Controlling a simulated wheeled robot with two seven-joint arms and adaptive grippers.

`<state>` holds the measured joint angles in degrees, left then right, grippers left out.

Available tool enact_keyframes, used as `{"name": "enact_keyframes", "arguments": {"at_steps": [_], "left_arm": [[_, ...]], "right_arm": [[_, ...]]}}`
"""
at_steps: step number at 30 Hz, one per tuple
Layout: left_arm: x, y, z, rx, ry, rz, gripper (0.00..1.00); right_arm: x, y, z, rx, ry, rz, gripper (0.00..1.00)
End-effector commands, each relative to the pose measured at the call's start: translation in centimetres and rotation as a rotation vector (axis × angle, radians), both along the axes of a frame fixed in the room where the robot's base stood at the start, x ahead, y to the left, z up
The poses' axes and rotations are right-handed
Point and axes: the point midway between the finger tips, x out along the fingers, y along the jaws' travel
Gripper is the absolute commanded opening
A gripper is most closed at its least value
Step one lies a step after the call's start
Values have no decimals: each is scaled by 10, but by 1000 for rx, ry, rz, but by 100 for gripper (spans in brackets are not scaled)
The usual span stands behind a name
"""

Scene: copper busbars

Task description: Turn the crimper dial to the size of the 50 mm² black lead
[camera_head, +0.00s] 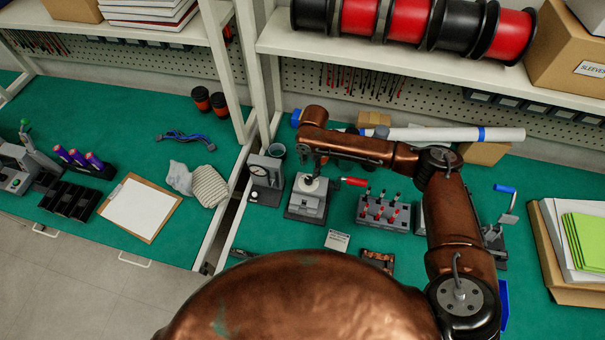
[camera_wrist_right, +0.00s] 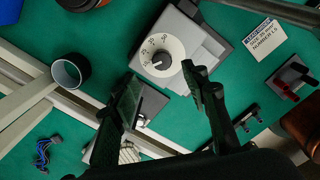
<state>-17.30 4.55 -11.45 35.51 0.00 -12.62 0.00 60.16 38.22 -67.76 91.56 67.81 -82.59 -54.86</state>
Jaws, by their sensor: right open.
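The crimper (camera_head: 306,207) is a grey block on the green bench with a red-tipped handle (camera_head: 353,181) to its right. Its white dial (camera_wrist_right: 172,48) with printed numbers and a dark central knob shows in the right wrist view. My right gripper (camera_head: 311,173) is above the crimper; in the wrist view its open fingers (camera_wrist_right: 165,90) appear below the dial, with nothing between them that I can see held. A grey rack (camera_head: 383,222) right of the crimper holds several red and black leads; I cannot tell which is the 50 mm² one. My left gripper is not in view.
A printed card (camera_head: 337,241) lies in front. A white roll (camera_head: 455,134) lies behind my right arm. Paper (camera_head: 587,235) lies at the right.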

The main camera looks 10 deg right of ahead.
Motion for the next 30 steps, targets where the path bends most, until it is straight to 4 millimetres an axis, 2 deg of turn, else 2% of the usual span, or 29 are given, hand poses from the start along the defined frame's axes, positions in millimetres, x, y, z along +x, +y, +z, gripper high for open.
{"name": "enact_keyframes", "arguments": {"at_steps": [3, 12, 16, 21, 28, 30], "left_arm": [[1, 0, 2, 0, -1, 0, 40], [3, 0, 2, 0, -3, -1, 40], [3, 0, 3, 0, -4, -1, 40], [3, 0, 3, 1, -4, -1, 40], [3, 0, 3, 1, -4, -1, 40], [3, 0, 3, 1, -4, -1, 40]], "right_arm": [[-5, 0, -10, -3, 18, 7, 42], [-4, 2, -56, -3, 16, 7, 42], [-2, 2, -70, -2, 15, 6, 42], [-2, 2, -79, -2, 13, 7, 42], [-2, 2, -79, -2, 12, 7, 42], [-2, 2, -79, -2, 12, 7, 37]]}}
